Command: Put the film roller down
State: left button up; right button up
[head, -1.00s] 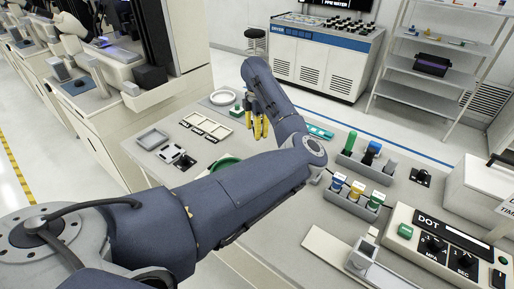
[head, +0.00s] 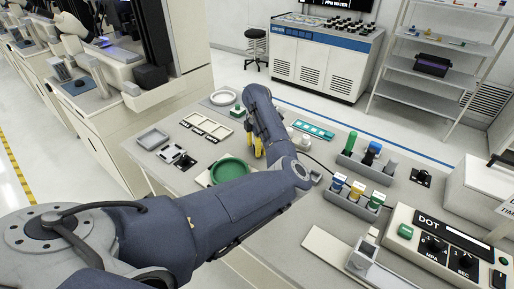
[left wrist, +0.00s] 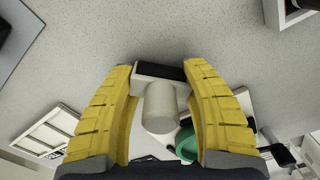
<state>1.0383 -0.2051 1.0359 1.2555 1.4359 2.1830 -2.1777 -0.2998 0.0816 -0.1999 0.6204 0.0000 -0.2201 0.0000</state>
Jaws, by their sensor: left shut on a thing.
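My left gripper (head: 257,150) is over the middle of the grey bench, and its yellow fingers point down. In the left wrist view the left gripper (left wrist: 165,90) has its two curved fingers on either side of the film roller (left wrist: 160,108), shut on it. The roller shows as a pale cylinder with a white and black block at its far end. In the head view the roller is hidden behind my arm and fingers. I cannot tell whether it touches the bench. My right gripper is not in view.
A white compartment tray (head: 207,126) and a grey square tray (head: 152,138) lie farther left. Racks of coloured-capped bottles (head: 353,195) stand right. A teal strip (head: 314,130) lies behind.

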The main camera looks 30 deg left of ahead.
pick_arm(q)
jog(key=shift+f, duration=0.15)
jog(key=o, duration=1.1)
notch_tip(320, 180, up, 12)
jog(key=shift+r, duration=0.2)
jog(key=shift+a+f, duration=0.1)
